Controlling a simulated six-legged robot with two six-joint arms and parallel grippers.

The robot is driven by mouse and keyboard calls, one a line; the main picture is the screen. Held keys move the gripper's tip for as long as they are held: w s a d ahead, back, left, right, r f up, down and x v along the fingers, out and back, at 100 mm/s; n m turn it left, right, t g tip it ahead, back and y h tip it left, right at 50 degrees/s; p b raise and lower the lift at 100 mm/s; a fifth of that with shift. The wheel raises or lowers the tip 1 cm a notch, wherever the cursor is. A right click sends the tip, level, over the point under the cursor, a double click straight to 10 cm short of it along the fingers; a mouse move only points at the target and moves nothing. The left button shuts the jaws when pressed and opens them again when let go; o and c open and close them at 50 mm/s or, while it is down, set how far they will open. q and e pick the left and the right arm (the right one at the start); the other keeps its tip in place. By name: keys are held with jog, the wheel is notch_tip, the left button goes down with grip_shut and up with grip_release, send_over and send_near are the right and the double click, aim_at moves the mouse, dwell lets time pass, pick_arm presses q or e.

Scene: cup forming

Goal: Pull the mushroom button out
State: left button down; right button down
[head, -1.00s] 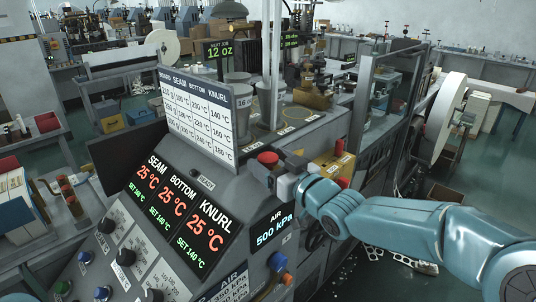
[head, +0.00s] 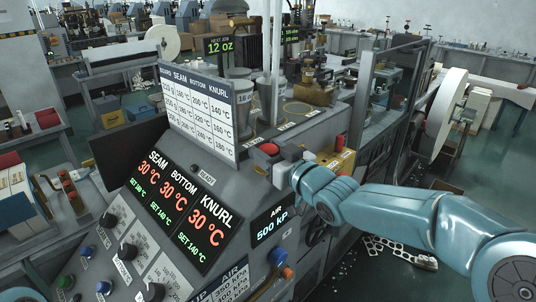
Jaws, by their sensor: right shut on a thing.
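The red mushroom button (head: 269,149) sits on the sloping top of the grey machine, right of the settings board. My right gripper (head: 273,162) reaches in from the right and is shut on the button, with its grey fingers at the button's near side. The fingers hide the button's lower part and stem, so I cannot tell how far out it stands. My left gripper is not in view.
The settings board (head: 205,115) rises left of the button. The temperature display (head: 178,205) reads 30 °C three times. Glass-sided framing (head: 385,100) stands behind my right arm.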

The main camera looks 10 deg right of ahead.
jog(key=c, duration=0.6)
grip_release()
jog(key=shift+r, duration=0.4)
jog(key=shift+c, duration=0.2)
jog(key=shift+o, duration=0.8)
jog(key=shift+s, duration=0.1)
jog(key=shift+f, duration=0.15)
jog(key=shift+s+d, duration=0.2)
jog(key=b+v, duration=0.2)
jog(key=v, duration=1.3)
jog(key=shift+s+b, duration=0.4)
jog(key=shift+s, duration=0.05)
jog(key=shift+s, duration=0.1)
